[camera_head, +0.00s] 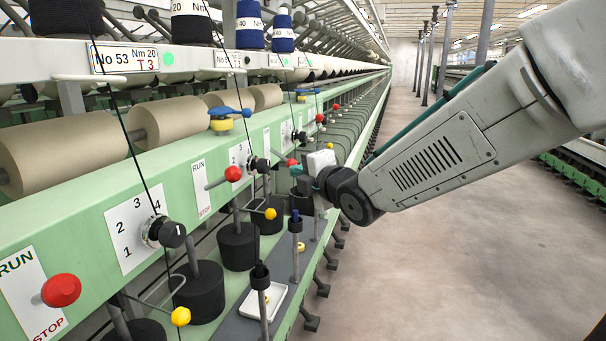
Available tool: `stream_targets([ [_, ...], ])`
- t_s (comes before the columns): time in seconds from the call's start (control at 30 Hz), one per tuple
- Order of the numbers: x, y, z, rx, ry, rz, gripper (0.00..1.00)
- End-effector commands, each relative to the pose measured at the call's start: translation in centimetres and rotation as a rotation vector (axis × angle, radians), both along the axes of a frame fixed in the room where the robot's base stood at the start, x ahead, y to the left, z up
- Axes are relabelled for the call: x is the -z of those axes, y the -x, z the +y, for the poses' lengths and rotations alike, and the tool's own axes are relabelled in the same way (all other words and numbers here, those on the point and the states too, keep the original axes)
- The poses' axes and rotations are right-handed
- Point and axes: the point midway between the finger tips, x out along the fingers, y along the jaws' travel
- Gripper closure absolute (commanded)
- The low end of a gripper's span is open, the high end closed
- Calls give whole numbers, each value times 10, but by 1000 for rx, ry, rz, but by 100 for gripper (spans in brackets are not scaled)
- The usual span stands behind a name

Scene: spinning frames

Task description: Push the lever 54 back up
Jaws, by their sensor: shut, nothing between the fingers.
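Several levers with red knobs stick out of the green rail beside RUN/STOP plates. The nearest red knob (61,290) is at lower left. A second red knob (232,174) sits on a rod farther along. A third red knob (292,163) is right by my gripper. The readable sign (124,59) says No 53; the farther signs are too small to read, so I cannot tell surely which lever is 54. My gripper (296,171), with a white body and teal tips, is shut and empty. It appears beside the third knob; contact is unclear.
Dials (162,232) and yellow-knobbed rods (180,316) stand out from the rail. A white tray (262,301) lies on the lower shelf. The aisle floor (450,260) to the right is clear.

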Motion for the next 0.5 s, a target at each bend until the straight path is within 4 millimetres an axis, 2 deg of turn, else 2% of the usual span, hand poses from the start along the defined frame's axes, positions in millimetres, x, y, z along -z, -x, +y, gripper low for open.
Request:
stream_targets([
  [0.2,6,-33,20,0,0,2,100],
  [0.5,8,-51,31,1,0,1,100],
])
